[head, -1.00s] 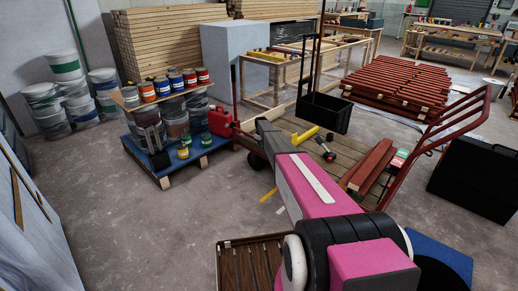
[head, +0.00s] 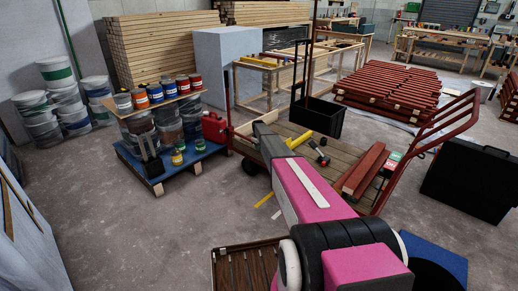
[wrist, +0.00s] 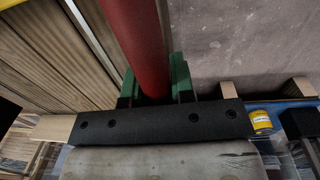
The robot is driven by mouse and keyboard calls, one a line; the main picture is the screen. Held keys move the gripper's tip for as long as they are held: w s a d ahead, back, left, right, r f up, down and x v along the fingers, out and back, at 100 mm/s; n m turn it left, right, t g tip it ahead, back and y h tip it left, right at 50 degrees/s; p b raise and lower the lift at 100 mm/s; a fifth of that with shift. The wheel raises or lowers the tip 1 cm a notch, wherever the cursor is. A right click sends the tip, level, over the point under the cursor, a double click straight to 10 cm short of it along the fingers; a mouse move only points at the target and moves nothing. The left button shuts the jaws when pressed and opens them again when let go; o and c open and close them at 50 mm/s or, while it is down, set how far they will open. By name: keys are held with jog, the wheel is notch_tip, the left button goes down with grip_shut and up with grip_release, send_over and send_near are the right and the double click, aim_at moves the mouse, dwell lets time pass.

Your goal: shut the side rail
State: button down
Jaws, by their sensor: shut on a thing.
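The flatbed cart has a wooden deck (head: 300,141) and red tube framework. A red slanted frame (head: 440,127) with several bars stands at its right end. A thin red post (head: 229,100) rises at its left end. In the wrist view, a red tube (wrist: 138,45) runs down between the green fingers of my gripper (wrist: 155,92), which is shut on it beside the deck boards (wrist: 40,60). I take this tube to be part of the side rail. In the head view my pink and black arm hides most of the near side, and the fingers cannot be made out.
A blue pallet (head: 195,158) with paint cans and a red jerrycan (head: 214,127) stands left of the cart. A yellow can (wrist: 261,122) shows close by in the wrist view. A black case (head: 468,182) stands right. Timber and a black crate (head: 318,115) are on the deck.

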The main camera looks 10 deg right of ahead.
jog(key=shift+d, duration=0.1)
jog(key=c, duration=1)
grip_release()
jog(key=shift+o, duration=0.2)
jog(key=shift+r, duration=0.55)
jog(key=r, duration=0.9)
jog(key=shift+s+a+r, duration=0.2)
jog(key=shift+a+r, duration=0.15)
